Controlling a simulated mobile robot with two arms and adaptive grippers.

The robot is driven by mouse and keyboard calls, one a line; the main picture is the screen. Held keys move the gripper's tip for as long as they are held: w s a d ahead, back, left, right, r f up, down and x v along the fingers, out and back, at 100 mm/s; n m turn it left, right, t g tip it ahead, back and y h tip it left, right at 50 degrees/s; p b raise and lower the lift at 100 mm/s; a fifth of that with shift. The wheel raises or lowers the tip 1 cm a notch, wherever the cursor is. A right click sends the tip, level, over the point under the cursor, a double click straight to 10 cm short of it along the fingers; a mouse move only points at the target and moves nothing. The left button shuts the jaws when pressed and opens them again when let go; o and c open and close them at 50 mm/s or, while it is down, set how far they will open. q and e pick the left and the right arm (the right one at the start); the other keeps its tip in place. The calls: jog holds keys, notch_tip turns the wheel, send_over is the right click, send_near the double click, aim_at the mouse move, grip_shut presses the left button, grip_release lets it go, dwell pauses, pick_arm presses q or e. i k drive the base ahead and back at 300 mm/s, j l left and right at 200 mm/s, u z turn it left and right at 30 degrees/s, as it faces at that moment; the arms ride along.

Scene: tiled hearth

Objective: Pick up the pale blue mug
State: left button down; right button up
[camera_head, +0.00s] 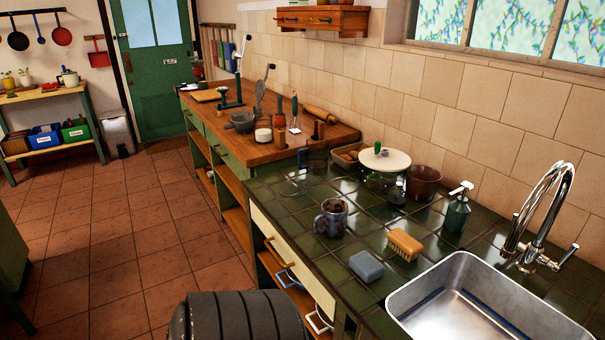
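Neither of my grippers shows in this view.
A blue-grey sponge (366,266) and a wooden brush (404,244) lie just right of the mug, before the metal sink (480,300). Behind are a soap dispenser (457,208), a brown pot (423,183) and a round white-topped item (385,159). Floor (130,240) at left is clear.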

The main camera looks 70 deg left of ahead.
aim_at(334, 217)
jog(key=u, duration=0.45)
jog(key=j+u, duration=0.15)
jog(key=u, duration=0.8)
jog(key=j+u, duration=0.15)
jog(key=u, duration=0.35)
jog(key=i+j+z, duration=0.1)
jog(key=j+z, duration=0.25)
jog(key=z, duration=0.15)
jog(key=j+z, duration=0.8)
jog(key=z, duration=0.2)
jog(key=j+z, duration=0.1)
jog(key=j, duration=0.55)
jog(key=k+j, duration=0.1)
jog(key=j, duration=0.5)
jog(key=j+z, duration=0.15)
jog(key=j, duration=0.5)
